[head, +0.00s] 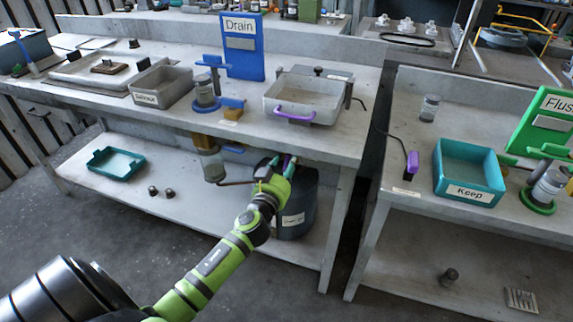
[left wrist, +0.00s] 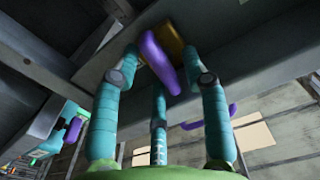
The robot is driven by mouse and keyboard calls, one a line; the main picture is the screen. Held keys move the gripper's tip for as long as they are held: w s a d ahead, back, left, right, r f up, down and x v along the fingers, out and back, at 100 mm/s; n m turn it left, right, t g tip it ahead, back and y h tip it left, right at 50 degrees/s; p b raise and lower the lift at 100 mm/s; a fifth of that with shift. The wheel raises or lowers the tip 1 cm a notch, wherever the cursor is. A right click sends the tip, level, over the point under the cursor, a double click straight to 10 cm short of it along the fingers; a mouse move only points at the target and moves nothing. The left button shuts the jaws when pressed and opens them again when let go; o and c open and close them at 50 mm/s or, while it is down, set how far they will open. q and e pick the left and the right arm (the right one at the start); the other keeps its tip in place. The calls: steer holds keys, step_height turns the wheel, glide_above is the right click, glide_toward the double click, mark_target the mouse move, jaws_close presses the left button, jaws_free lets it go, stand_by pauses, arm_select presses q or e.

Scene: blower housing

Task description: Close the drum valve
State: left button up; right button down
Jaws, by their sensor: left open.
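In the left wrist view a purple lever (left wrist: 160,62) on a brass-coloured block (left wrist: 181,58) sits just beyond and between my fingertips; I take it for the drum valve. The lever slants in the picture, and I see no finger closed on it. My left gripper (head: 286,162), which also shows in the left wrist view (left wrist: 161,78), is open with its teal fingers spread. In the head view it is under the front edge of the middle bench, above the dark drum (head: 297,218). The valve is not clearly visible there. My right gripper is not in view.
The bench edge (head: 270,138) hangs close over my left gripper. Left of it a brass valve with a jar (head: 213,167) hangs below the bench. A tray with a purple handle (head: 295,117) stands above. A teal tray (head: 116,162) lies on the lower shelf.

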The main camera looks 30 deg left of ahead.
arm_select(q)
jaws_close()
steer(key=m, duration=0.4)
steer(key=shift+f, duration=0.1)
steer(key=m, duration=0.4)
steer(key=shift+f+m, duration=0.1)
steer(key=shift+m, duration=0.2)
steer(key=m, duration=0.3)
steer(key=shift+m, duration=0.3)
steer(key=shift+a+f+m, duration=0.1)
steer(key=shift+f+m, duration=0.05)
steer(key=shift+m, duration=1.75)
